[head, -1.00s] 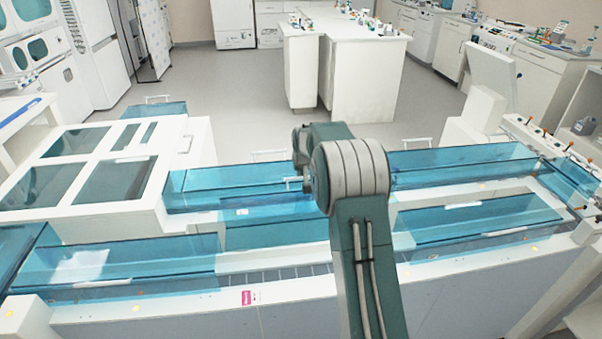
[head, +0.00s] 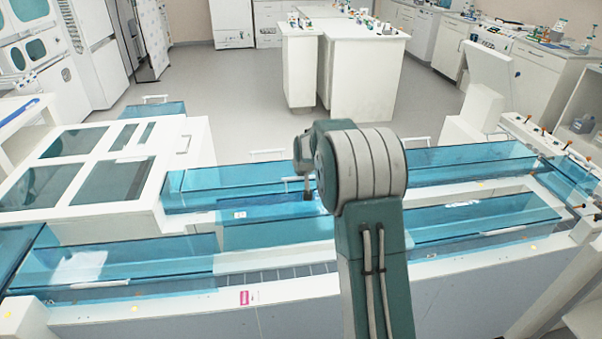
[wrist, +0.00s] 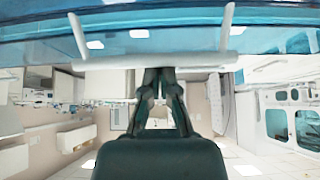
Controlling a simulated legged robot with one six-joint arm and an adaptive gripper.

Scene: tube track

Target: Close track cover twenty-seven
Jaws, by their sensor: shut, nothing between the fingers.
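Blue see-through covers line the track, and no number on them is legible. In the head view a middle blue cover panel (head: 265,232) stands behind a stretch of bare track (head: 275,273); it appears to be the open one. My gripper (head: 308,190) hangs near the right part of that panel, partly hidden by my arm. In the wrist view a white bar handle (wrist: 200,61) crosses in front of a blue cover (wrist: 180,25). My gripper (wrist: 159,72) is shut with its fingertips close to the bar; I cannot tell if they touch it.
Front covers lie to the left (head: 125,265) and right (head: 480,228) of the bare stretch. A rear cover (head: 480,160) runs behind. A white hatch unit (head: 185,215) stands at left, and a white bench (head: 355,45) farther back across open floor.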

